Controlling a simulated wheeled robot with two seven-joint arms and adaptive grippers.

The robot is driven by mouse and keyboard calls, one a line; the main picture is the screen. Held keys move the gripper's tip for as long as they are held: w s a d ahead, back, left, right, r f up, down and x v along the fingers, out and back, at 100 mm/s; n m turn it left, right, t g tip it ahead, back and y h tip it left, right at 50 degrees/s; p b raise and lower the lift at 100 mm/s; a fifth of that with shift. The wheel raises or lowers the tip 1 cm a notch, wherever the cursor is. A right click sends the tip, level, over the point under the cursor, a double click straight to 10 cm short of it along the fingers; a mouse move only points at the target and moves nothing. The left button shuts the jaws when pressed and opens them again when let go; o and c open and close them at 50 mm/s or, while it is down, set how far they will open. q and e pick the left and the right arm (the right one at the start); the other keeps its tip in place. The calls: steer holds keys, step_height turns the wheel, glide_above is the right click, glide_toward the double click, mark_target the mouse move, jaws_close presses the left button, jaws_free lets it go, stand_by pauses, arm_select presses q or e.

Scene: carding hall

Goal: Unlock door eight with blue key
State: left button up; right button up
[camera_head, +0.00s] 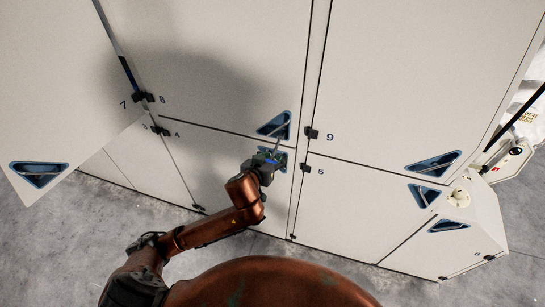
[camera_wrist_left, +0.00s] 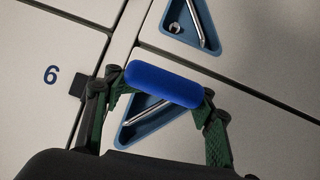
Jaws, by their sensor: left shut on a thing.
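My left gripper (camera_head: 271,162) is in front of the cabinet doors, close to the seam below door eight (camera_head: 235,75). It is shut on the blue key, whose thick, rounded blue handle (camera_wrist_left: 162,84) lies between the two fingers in the left wrist view. Door eight's triangular blue lock recess (camera_head: 274,124), with a metal handle inside, is just above the gripper in the head view. In the left wrist view, the key's handle partly covers one recess (camera_wrist_left: 140,130). The key's tip is hidden, so I cannot tell whether it is in the lock. My right gripper is out of view.
Door nine (camera_head: 415,80) is to the right, with a black hinge (camera_head: 312,133) near its number. A second recess (camera_wrist_left: 188,25) is close to the gripper. A large panel (camera_head: 60,70) juts out at the left. Grey floor (camera_head: 50,260) lies in front.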

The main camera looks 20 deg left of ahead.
arm_select(q)
steer(key=shift+r+p, duration=0.1)
steer(key=shift+p, duration=0.55)
stand_by(0.8)
steer(key=shift+p, duration=0.55)
stand_by(0.5)
steer(key=shift+w+d, duration=0.1)
steer(key=shift+w, duration=1.3)
stand_by(0.5)
steer(key=shift+n+h+p, duration=0.45)
steer(key=shift+n+h, duration=0.25)
